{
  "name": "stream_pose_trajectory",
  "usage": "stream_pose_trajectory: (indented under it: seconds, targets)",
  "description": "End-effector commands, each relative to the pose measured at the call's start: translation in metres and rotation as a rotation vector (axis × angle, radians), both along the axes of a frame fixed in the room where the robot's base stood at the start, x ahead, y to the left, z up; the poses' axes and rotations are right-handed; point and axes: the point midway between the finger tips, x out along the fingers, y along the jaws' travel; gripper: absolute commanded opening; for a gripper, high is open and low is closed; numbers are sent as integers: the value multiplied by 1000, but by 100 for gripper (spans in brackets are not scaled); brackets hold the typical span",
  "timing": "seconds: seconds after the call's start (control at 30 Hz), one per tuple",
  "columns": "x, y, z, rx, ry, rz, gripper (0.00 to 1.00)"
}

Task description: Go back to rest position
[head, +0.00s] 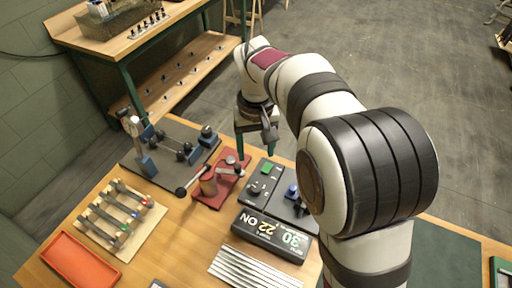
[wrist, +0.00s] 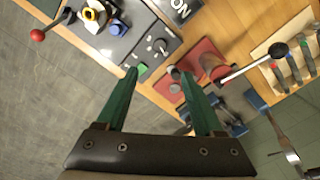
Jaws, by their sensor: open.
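My gripper (head: 256,155) is above the back edge of the workbench (head: 150,262) in the head view, pointing down. Its two green fingers are apart with nothing between them. In the wrist view my gripper (wrist: 159,74) shows the same open fingers. Beyond their tips are a grey control panel (wrist: 128,42) and a red fixture (wrist: 198,60). The fingers appear clear of both, though the left fingertip overlaps the panel's edge in that view. My arm covers the right part of the bench in the head view.
The bench holds a display reading 30 and 22 (head: 272,233), a red fixture with a lever (head: 222,185), a dark plate with blue clamps (head: 170,150), a tool rack (head: 120,218), an orange tray (head: 66,262) and metal strips (head: 255,270). Open floor (head: 350,50) lies behind.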

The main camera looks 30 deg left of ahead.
Motion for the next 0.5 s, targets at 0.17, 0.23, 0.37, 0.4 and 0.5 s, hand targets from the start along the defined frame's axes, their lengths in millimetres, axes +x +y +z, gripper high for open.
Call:
stream_pose_trajectory:
  seconds: [0.17, 0.23, 0.37, 0.4, 0.5]
  targets:
    - [0, 0, 0, 0, 0, 0, 69]
    - [0, 0, 0, 0, 0, -1, 69]
    - [-4, -42, 19, 13, 10, -119, 69]
    - [-12, -71, 31, 22, 17, -207, 69]
    - [-55, -156, 55, 52, 42, -493, 69]
